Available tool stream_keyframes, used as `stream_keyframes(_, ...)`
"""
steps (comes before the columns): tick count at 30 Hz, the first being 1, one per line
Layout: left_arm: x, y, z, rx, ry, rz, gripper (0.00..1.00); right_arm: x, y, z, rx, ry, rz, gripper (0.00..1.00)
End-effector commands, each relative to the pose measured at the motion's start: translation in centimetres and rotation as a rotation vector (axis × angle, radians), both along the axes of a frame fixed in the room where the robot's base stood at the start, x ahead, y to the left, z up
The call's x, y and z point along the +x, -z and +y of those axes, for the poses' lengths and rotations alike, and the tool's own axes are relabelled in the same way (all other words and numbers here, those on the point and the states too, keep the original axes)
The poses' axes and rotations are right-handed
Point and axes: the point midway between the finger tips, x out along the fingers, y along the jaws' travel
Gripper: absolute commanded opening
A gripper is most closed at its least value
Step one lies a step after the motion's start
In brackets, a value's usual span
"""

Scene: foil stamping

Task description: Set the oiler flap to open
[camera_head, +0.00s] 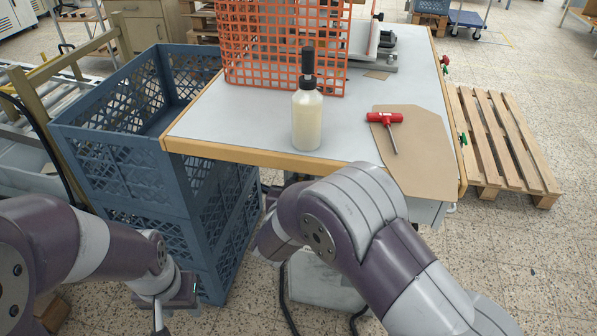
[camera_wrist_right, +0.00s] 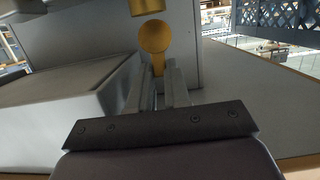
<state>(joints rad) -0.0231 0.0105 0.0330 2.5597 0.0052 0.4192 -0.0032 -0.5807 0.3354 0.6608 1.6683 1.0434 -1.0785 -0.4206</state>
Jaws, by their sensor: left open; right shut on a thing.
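In the right wrist view a brass-coloured round piece with a narrow stem, apparently the oiler flap (camera_wrist_right: 155,38), stands below a brass cylinder (camera_wrist_right: 148,7). My right gripper (camera_wrist_right: 160,82) is shut on its stem, with the round end showing beyond the fingertips. I cannot tell the flap's exact setting. In the head view my right arm bends down at the table's front edge and its gripper is hidden. My left gripper (camera_head: 178,296) is low at the left, beside the blue crates; only part of it shows.
A cream bottle with a black top (camera_head: 307,118) stands on the table (camera_head: 240,125). A red-handled tool (camera_head: 384,119) lies on brown card (camera_head: 425,160). An orange mesh guard (camera_head: 270,45) stands behind. Stacked blue crates (camera_head: 125,175) adjoin the left; a wooden pallet (camera_head: 500,140) lies right.

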Motion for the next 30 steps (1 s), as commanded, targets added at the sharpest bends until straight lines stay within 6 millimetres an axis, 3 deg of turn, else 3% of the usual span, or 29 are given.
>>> stream_keyframes(1, 0.0, -1.1, 0.0, 0.0, 0.0, 0.001, 0.43, 0.1, -0.7, 0.0, 0.005, 0.001, 0.013, 0.0)
stream_keyframes(11, 0.0, -0.9, 0.0, 0.0, 0.0, 0.001, 0.43, 0.2, -0.1, -0.1, 0.011, 0.0, 0.029, 0.0)
stream_keyframes(12, 0.0, -0.9, 0.0, 0.0, 0.0, 0.001, 0.43, 0.2, -0.1, -0.1, 0.011, 0.0, 0.029, 0.2)
stream_keyframes(14, 0.0, -0.9, 0.0, 0.0, 0.0, 0.001, 0.43, 0.2, -0.1, -0.1, 0.011, 0.0, 0.029, 0.4)
stream_keyframes(15, 0.0, -0.9, 0.0, 0.0, 0.0, 0.001, 0.43, 0.2, -0.1, -0.1, 0.011, 0.0, 0.029, 0.43)
stream_keyframes(24, 0.0, -1.0, 0.0, 0.0, 0.0, 0.001, 0.43, -0.1, -0.2, 0.1, 0.012, 0.0, 0.029, 0.43)
stream_keyframes(26, 0.0, -1.1, 0.0, 0.0, 0.0, 0.001, 0.43, -0.8, -0.5, 0.4, 0.012, -0.002, 0.028, 0.43)
stream_keyframes(30, 0.0, -1.6, 0.0, 0.0, 0.0, 0.001, 0.43, -4.1, -1.5, 1.5, 0.011, -0.005, 0.028, 0.43)
